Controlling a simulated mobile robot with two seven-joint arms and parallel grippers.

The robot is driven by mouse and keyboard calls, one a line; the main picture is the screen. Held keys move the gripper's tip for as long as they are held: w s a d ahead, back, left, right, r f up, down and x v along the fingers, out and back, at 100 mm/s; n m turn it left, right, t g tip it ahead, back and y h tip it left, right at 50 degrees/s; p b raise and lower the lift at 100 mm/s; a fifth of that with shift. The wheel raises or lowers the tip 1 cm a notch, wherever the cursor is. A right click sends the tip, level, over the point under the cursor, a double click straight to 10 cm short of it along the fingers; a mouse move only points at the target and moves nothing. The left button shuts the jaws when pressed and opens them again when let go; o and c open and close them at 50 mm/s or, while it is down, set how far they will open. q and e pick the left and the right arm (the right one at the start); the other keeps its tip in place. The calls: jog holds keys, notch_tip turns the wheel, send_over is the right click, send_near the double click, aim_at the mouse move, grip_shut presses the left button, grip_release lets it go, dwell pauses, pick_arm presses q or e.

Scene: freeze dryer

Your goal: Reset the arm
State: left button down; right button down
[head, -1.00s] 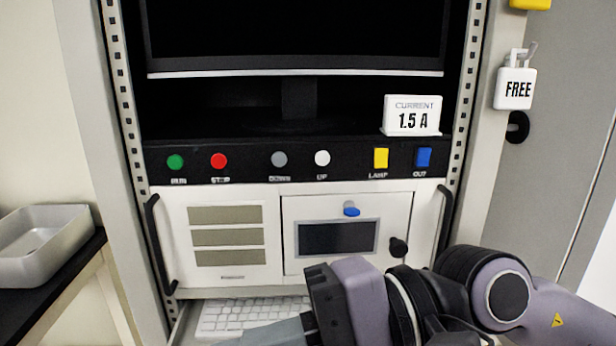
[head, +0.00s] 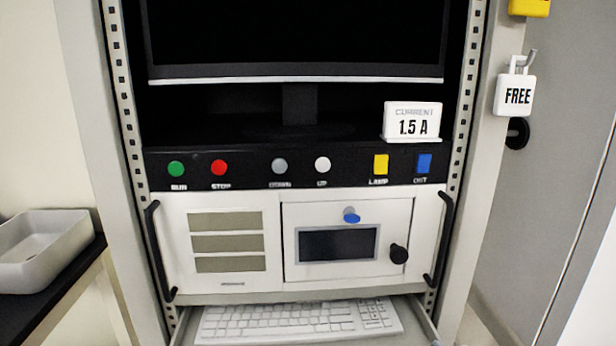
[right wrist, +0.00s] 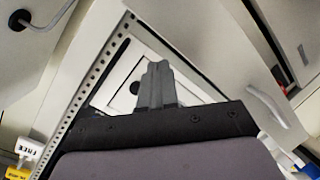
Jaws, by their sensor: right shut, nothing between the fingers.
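My right gripper (right wrist: 158,84) shows in the right wrist view with its grey fingers together and nothing between them. It is in front of the rack, and part of a white panel with a dark round knob shows behind the fingers. Neither of my arms is in the head view, and my left gripper is in no view. The head view shows the rack's white lower panel (head: 237,285) and the black button strip (head: 250,168) unobstructed.
A keyboard (head: 290,318) lies on a pulled-out tray below the panel. A "CURRENT 1.5 A" sign (head: 411,121) stands above the buttons. A "FREE" tag (head: 516,95) hangs at the right. A grey basin (head: 40,245) sits on a dark counter at the left.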

jog(key=s+d+f+m+g, duration=0.2)
jog(key=s+f+m+g, duration=0.35)
jog(key=s+f, duration=0.4)
jog(key=s+d+f+m+g, duration=0.2)
jog(key=s+f+m+g, duration=0.3)
jog(key=s+f, duration=0.4)
jog(key=w+a+r+n+t+y+p, duration=0.1)
jog(key=w+a+n+t+p, duration=0.1)
jog(key=w+t+p, duration=0.3)
jog(key=t+p, duration=0.1)
jog(key=p, duration=0.3)
jog(key=shift+w+a+r+p, duration=0.25)
jog(key=shift+p, duration=0.05)
